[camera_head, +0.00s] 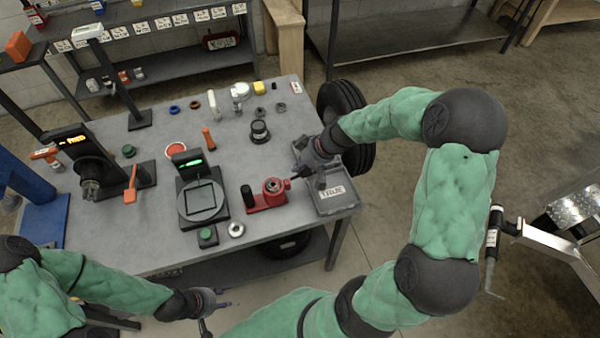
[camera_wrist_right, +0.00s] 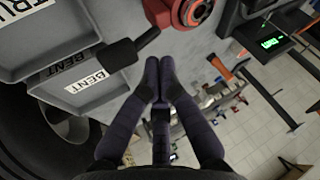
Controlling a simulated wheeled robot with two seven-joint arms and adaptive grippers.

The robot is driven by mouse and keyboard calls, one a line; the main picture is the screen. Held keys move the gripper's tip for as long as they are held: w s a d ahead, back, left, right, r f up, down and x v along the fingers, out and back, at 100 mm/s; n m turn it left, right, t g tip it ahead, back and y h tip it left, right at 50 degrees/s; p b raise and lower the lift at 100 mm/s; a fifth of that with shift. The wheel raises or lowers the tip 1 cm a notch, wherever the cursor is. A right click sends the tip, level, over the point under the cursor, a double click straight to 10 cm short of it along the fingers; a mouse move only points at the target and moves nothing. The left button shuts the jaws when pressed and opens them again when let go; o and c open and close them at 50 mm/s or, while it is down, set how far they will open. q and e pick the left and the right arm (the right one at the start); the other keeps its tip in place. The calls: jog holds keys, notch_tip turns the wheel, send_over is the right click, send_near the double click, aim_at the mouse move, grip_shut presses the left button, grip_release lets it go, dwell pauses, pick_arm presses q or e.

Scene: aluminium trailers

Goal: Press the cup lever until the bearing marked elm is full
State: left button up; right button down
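The red cup device (camera_head: 272,188) stands on the bench, with a bearing-like ring in its top. It shows partly at the top of the right wrist view (camera_wrist_right: 192,12). A black-handled lever (camera_wrist_right: 122,54) reaches from its side over the grey tray. My right gripper (camera_wrist_right: 160,64) has its fingertips together, with nothing visible between them, close beside the lever; contact cannot be told. In the head view my right gripper (camera_head: 308,168) is above the tray, right of the cup. My left gripper (camera_head: 218,314) is open and empty, in front of the bench. No elm mark is readable.
The grey tray (camera_head: 337,199) has labels reading TRUE and BENT. A scale with a green display (camera_head: 187,157) stands left of the cup, and a metal ring (camera_head: 236,229) lies before it. A tyre (camera_head: 345,105) stands behind my right forearm.

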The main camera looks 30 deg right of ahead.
aim_at(302, 173)
jog(key=shift+f, duration=0.1)
dwell(0.4)
jog(key=shift+d+f+b, duration=0.15)
jog(key=shift+f+b, duration=0.15)
jog(key=shift+b, duration=0.4)
jog(key=shift+s+d+f+b, duration=0.1)
jog(key=shift+f+b, duration=0.45)
jog(key=shift+b, duration=0.1)
jog(key=shift+s+d+f+b, duration=0.1)
jog(key=shift+f+b, duration=0.45)
jog(key=shift+b, duration=0.05)
dwell(1.3)
dwell(0.6)
jog(key=shift+w+a+r+p, duration=0.1)
jog(key=shift+a+r+p, duration=0.1)
jog(key=shift+r+p, duration=0.45)
jog(key=shift+w+a+r+p, duration=0.15)
jog(key=shift+r+p, duration=0.25)
jog(key=shift+r, duration=0.4)
jog(key=shift+r, duration=0.15)
jog(key=shift+w+a+r+p, duration=0.1)
jog(key=shift+a+r+p, duration=0.15)
jog(key=shift+r+p, duration=0.45)
jog(key=shift+s+a+r+p, duration=0.1)
jog(key=shift+a+r+p, duration=0.25)
jog(key=shift+r, duration=0.5)
jog(key=shift+w+a+r+p, duration=0.1)
jog(key=shift+a+r+p, duration=0.05)
jog(key=shift+r+p, duration=0.6)
